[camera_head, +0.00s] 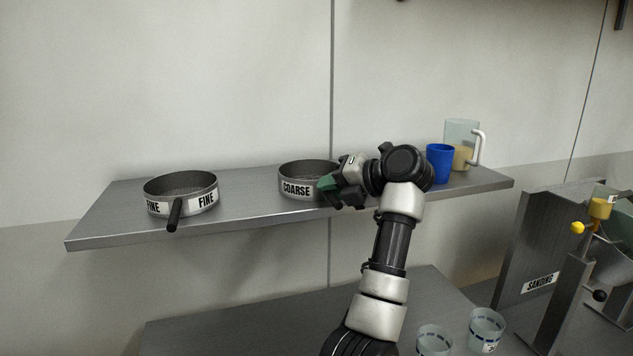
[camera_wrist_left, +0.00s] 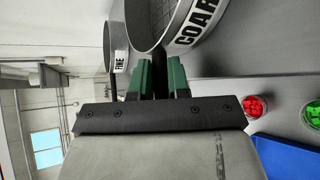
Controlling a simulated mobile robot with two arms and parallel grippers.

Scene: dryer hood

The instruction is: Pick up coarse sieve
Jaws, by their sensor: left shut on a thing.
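The coarse sieve (camera_head: 308,182) is a round metal pan with a COARSE label. It appears to rest upright on the metal wall shelf (camera_head: 110,213). My left gripper (camera_head: 329,188) is at its right side, shut on its handle; the handle is mostly hidden behind the fingers in the head view. In the left wrist view the sieve (camera_wrist_left: 183,32) is just beyond the green fingers of my left gripper (camera_wrist_left: 161,76). My right gripper is not in view.
A fine sieve (camera_head: 181,193) sits left on the shelf, its black handle pointing over the front edge. A blue cup (camera_head: 439,163) and a clear pitcher (camera_head: 461,140) stand right, close behind my arm. Two clear cups and a machine labelled SANDING (camera_head: 538,283) are lower right.

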